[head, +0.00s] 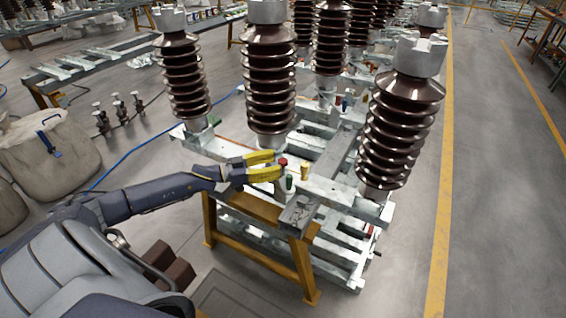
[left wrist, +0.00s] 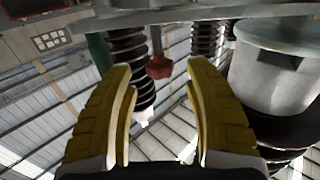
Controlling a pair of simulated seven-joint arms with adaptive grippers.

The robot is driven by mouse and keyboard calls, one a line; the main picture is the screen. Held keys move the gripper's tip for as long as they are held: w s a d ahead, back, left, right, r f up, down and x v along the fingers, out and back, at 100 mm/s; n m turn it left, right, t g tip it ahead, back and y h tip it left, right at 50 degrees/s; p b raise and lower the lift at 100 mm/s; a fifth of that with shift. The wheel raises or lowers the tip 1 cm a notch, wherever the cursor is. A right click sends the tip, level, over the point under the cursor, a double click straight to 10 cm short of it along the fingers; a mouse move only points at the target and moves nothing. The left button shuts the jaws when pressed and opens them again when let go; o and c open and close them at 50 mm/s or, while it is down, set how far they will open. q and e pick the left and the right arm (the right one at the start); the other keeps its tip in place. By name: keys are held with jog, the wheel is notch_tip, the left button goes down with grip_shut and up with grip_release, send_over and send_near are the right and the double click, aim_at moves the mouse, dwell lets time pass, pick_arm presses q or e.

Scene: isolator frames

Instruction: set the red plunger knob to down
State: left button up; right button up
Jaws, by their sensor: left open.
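The red plunger knob (head: 282,162) stands at the near edge of the isolator frame, just past my left gripper's fingertips. My left gripper (head: 276,164) has its yellow fingers open, pointing at the knob from the left. In the left wrist view, turned upside down, the red knob (left wrist: 159,68) shows on its stem in the gap between the open fingers (left wrist: 158,75). I see no contact, and nothing is held. How high the knob stands on its travel is hard to tell. My right gripper is not in view.
A green knob (head: 289,182) and a yellow knob (head: 304,168) stand close to the red one. Tall brown ribbed insulators (head: 269,80) rise behind and to the right (head: 393,130). A yellow trestle (head: 303,265) supports the frame. Open floor lies to the right.

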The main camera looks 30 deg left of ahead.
aim_at(283, 160)
pick_arm(q)
jog(key=shift+x, duration=1.65)
jog(key=shift+c, duration=0.3)
grip_shut()
